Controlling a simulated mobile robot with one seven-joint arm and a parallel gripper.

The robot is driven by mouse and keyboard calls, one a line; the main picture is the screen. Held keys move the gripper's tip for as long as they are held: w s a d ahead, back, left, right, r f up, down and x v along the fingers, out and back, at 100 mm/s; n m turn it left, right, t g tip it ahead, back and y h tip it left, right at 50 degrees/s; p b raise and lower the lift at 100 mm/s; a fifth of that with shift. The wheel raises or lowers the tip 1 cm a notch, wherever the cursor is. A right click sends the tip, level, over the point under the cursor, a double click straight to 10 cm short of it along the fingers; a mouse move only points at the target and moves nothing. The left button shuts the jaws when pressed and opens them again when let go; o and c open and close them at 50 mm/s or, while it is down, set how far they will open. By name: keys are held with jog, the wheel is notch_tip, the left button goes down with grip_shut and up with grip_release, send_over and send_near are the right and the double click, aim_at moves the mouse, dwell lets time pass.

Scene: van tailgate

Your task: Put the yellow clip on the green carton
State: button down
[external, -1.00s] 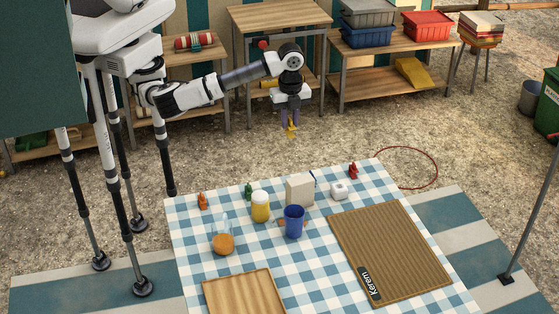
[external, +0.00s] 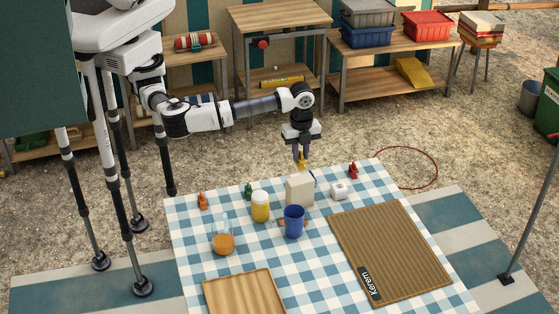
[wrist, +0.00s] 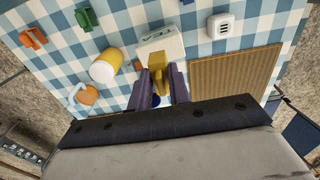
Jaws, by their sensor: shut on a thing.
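My gripper (external: 301,152) is shut on the yellow clip (external: 301,164), which hangs below the fingers. In the wrist view the clip (wrist: 157,62) is between the purple fingers (wrist: 160,78). The clip is at or just above the top of a pale cream carton (external: 299,190); I cannot tell whether they touch. The carton also shows in the wrist view (wrist: 163,46), where its top looks faintly greenish white and the clip overlaps its near edge. The carton stands upright on the checked tablecloth.
Around the carton are a yellow jar (external: 260,207), a blue cup (external: 293,222), a white block (external: 338,190), a green clip (external: 248,190), an orange clip (external: 203,200) and a red clip (external: 353,170). A jug with orange drink (external: 223,243), a wooden board (external: 243,291) and a brown mat (external: 390,250) lie nearer.

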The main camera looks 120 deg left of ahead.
aim_at(300, 158)
jog(key=shift+f, duration=2.4)
jog(key=shift+f, duration=0.1)
jog(key=c, duration=1.3)
grip_release()
notch_tip(300, 158, up, 12)
jog(key=shift+r+b, duration=0.15)
jog(key=shift+b, duration=0.2)
